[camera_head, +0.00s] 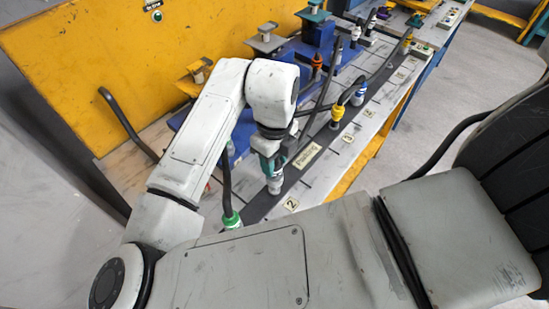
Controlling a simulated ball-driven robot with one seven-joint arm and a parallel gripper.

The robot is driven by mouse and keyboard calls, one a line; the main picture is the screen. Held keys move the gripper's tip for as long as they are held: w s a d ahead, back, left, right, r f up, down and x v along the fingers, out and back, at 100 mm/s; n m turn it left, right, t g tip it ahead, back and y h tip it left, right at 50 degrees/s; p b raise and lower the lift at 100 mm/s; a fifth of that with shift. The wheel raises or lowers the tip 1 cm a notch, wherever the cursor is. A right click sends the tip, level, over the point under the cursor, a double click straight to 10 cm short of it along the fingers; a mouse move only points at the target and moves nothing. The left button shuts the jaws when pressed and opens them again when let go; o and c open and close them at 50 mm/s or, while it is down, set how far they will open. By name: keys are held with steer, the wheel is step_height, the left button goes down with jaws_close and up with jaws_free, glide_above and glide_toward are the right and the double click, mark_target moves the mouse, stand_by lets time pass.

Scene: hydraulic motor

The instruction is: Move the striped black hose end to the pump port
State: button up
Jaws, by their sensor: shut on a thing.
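My gripper (269,160) points down over the bench's dark strip. It is shut on a hose end (274,184) with a pale grey tip, which hangs near the "Parking" label. The arm hides the upper part of this end, and I cannot make out stripes on it. A black hose runs up behind the gripper toward the right. I cannot tell which fitting is the pump port. Blue blocks with raised fittings, one with a yellow part (197,75), stand along the back of the bench.
A green-collared connector (232,219) with a black hose stands at lower left. A yellow panel (110,60) rises behind. Floor (480,70) is open at the right.

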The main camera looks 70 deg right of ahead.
jaws_close()
steer(key=shift+r+p, duration=3.2)
steer(key=shift+r, duration=1.1)
steer(key=shift+w+a+f, duration=0.1)
steer(key=shift+w, duration=0.1)
steer(key=w+a+b, duration=0.2)
steer(key=w+a, duration=0.2)
steer(key=w, duration=0.6)
steer(key=w+a+b, duration=0.3)
steer(key=w+a, duration=0.2)
steer(key=w, duration=0.6)
steer(key=shift+a, duration=0.15)
step_height(320, 180, down, 8)
steer(key=b, duration=0.4)
steer(key=shift+b, duration=0.35)
steer(key=shift+f, duration=0.2)
